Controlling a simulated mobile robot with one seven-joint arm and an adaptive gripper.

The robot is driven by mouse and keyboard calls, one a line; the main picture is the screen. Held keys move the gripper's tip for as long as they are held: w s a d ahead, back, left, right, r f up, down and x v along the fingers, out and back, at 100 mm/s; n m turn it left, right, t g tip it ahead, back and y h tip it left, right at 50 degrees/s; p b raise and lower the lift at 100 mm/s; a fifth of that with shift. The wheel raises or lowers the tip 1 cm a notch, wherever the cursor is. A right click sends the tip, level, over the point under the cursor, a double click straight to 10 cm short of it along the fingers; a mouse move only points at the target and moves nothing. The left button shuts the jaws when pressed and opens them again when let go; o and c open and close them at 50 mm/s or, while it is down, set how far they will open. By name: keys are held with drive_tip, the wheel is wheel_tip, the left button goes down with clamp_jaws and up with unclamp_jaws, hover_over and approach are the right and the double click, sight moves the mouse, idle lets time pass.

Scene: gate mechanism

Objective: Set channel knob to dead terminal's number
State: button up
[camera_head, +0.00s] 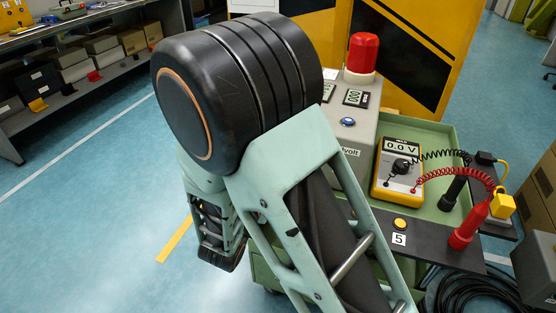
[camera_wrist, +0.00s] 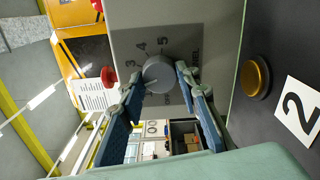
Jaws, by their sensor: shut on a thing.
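In the wrist view, my gripper (camera_wrist: 158,84) is shut on the grey channel knob (camera_wrist: 158,73), with one blue-padded finger at each side. Numbers 3, 4 and 5 show around the knob on the grey panel (camera_wrist: 195,22); I cannot read its pointer surely. In the wrist view, a yellow terminal button (camera_wrist: 256,77) sits beside a card marked 2 (camera_wrist: 299,110). In the head view, another yellow button (camera_head: 400,224) sits by a card marked 5 (camera_head: 399,240). The yellow meter (camera_head: 398,167) reads 0.0 V. My arm hides the knob and gripper there.
A red probe (camera_head: 469,225) and a black probe (camera_head: 453,190) stand right of the meter on coiled leads. The grey console has a red beacon (camera_head: 362,55) and a blue button (camera_head: 348,122). Black cable (camera_head: 480,293) lies coiled at lower right. Open floor (camera_head: 90,220) is at left.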

idle(0.4)
drive_tip(key=o, duration=1.2)
drive_tip(key=shift+c, duration=0.2)
drive_tip(key=v, duration=1.2)
